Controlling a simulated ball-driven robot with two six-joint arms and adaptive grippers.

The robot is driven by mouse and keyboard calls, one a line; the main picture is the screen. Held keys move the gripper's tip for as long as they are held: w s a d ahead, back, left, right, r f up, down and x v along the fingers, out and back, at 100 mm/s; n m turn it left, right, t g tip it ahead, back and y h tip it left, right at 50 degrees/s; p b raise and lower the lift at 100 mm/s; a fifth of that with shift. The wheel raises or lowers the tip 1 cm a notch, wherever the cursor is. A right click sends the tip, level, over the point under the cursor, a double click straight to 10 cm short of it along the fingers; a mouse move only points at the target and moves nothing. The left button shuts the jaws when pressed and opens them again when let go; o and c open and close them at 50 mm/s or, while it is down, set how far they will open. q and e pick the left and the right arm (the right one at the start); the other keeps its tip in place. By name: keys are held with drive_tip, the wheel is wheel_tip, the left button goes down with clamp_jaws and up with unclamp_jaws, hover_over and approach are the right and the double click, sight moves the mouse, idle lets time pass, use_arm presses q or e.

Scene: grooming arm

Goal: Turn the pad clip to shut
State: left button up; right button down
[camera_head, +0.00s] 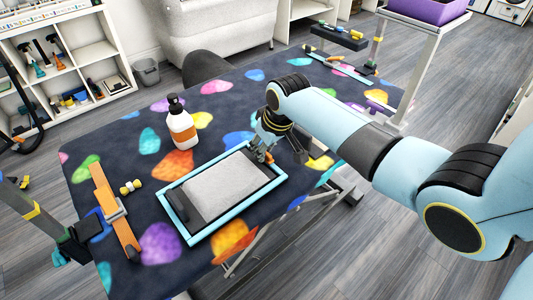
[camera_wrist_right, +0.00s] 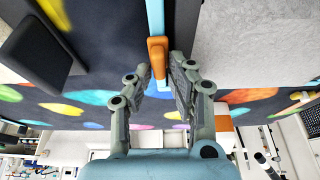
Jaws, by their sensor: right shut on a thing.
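A light-blue frame (camera_head: 217,232) holding a pale grey pad (camera_head: 228,186) lies on the patterned table. The pad also shows in the right wrist view (camera_wrist_right: 255,40). My right gripper (camera_head: 264,152) reaches down at the far right edge of the frame. In the right wrist view, my right gripper's fingers (camera_wrist_right: 165,82) are closed around an orange clip (camera_wrist_right: 157,55) beside a dark bar at the pad's edge. The fingertips partly hide the clip, so its exact turn angle is hard to tell. My left gripper does not show.
A white bottle with an orange label (camera_head: 181,128) stands behind the frame. An orange bar clamp (camera_head: 113,212) and a small yellow dumbbell-like toy (camera_head: 131,187) lie to the left. A dark block (camera_wrist_right: 38,52) stands near the gripper. The table behind the bottle has free room.

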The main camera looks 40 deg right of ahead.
drive_tip(key=shift+r+m+p, duration=0.1)
drive_tip(key=shift+m+p, duration=0.5)
drive_tip(key=shift+p, duration=0.1)
drive_tip(key=shift+m+h+p, duration=0.4)
drive_tip(key=shift+m, duration=0.5)
drive_tip(key=shift+d, duration=0.1)
drive_tip(key=shift+m+h+p, duration=0.3)
drive_tip(key=shift+m+p, duration=0.2)
drive_tip(key=shift+m, duration=0.8)
drive_tip(key=shift+h, duration=0.3)
